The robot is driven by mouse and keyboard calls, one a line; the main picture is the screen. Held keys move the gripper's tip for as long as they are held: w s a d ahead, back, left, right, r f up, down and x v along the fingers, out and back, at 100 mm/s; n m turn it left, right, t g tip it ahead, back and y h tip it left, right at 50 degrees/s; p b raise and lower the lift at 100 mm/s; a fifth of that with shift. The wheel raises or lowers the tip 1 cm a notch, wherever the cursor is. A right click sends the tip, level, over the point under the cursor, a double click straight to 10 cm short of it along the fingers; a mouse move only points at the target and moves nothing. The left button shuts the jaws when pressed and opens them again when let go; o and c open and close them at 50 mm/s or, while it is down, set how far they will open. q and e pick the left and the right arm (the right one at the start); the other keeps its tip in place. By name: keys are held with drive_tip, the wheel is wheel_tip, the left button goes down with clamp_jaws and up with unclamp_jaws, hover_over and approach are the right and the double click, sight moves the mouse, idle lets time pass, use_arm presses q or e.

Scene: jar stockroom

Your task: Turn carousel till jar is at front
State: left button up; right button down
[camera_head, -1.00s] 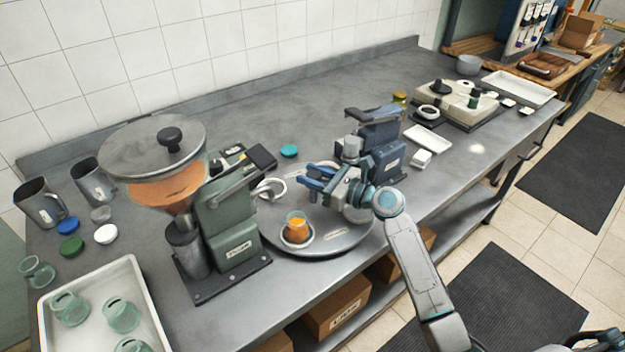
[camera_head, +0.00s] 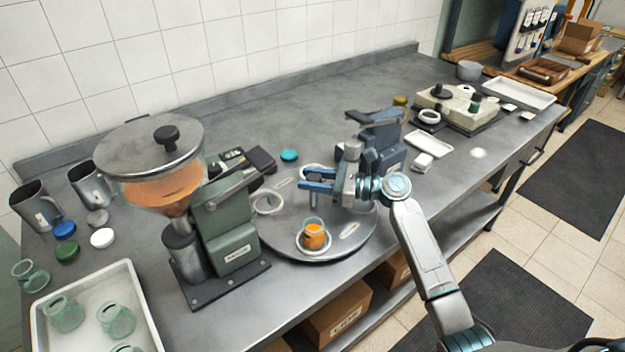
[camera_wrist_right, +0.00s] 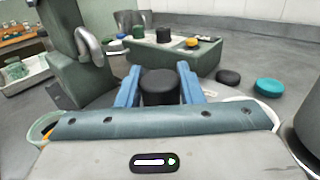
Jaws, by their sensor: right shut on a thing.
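The carousel (camera_head: 283,222) is a round grey turntable on the bench, between the green grinder and the blue machine. A jar (camera_head: 313,235) with orange contents stands upright in a white ring seat near the carousel's front edge. My right gripper (camera_head: 318,186) is over the carousel, behind the jar. In the right wrist view its blue fingers (camera_wrist_right: 160,88) are closed around a dark round knob (camera_wrist_right: 160,86). The knob is hidden by the gripper in the head view. Other seats on the carousel show white rings, partly covered by my arm. My left gripper is out of view.
The green grinder (camera_head: 225,225) stands close at the carousel's left, the blue machine (camera_head: 385,145) behind its right. A white tray (camera_head: 140,292) with green glass jars is at front left. A teal lid (camera_head: 289,155) lies behind the carousel. The bench's back middle is clear.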

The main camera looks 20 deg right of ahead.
idle(0.4)
drive_tip(key=c, duration=1)
unclamp_jaws()
drive_tip(key=shift+o, duration=0.2)
drive_tip(key=shift+d, duration=0.1)
drive_tip(key=shift+s+d+f, duration=0.1)
drive_tip(key=shift+s+d, duration=0.05)
drive_tip(key=shift+d, duration=0.05)
drive_tip(key=b+v, duration=0.2)
drive_tip(key=v, duration=0.7)
drive_tip(key=shift+s+d+b, duration=0.2)
drive_tip(key=shift+d+b, duration=0.15)
drive_tip(key=shift+b, duration=0.05)
drive_tip(key=shift+s+d, duration=0.1)
drive_tip(key=shift+d, duration=0.1)
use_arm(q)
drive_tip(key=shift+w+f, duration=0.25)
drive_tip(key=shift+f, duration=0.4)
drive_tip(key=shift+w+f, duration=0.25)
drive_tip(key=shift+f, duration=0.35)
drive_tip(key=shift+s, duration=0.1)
